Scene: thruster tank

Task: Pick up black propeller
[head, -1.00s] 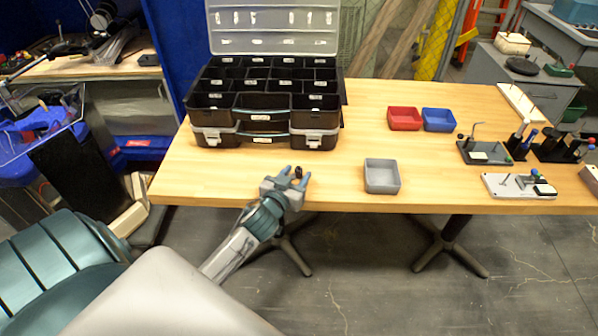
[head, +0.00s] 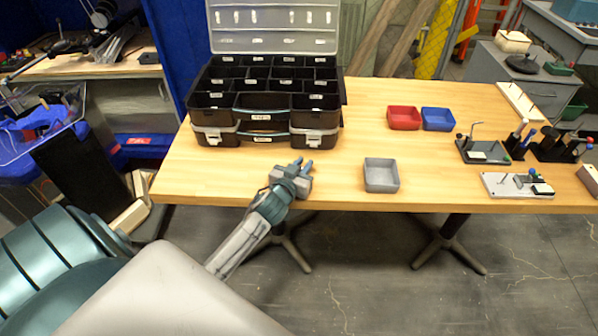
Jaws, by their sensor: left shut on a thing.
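My left gripper (head: 303,163) is low over the wooden table, near its front edge, in front of the black organizer box. Its two fingers are close together and shut on the black propeller. The propeller is hidden by the fingers now; a small black piece showed between them a second ago. I cannot tell whether the propeller still touches the table. My right gripper is not in view.
The open black organizer box (head: 262,140) stands behind the left gripper. A grey bin (head: 381,187) is to its right, with red (head: 404,124) and blue (head: 438,125) bins farther back. Tool stands fill the table's right end. The table (head: 340,150) is bare around the gripper.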

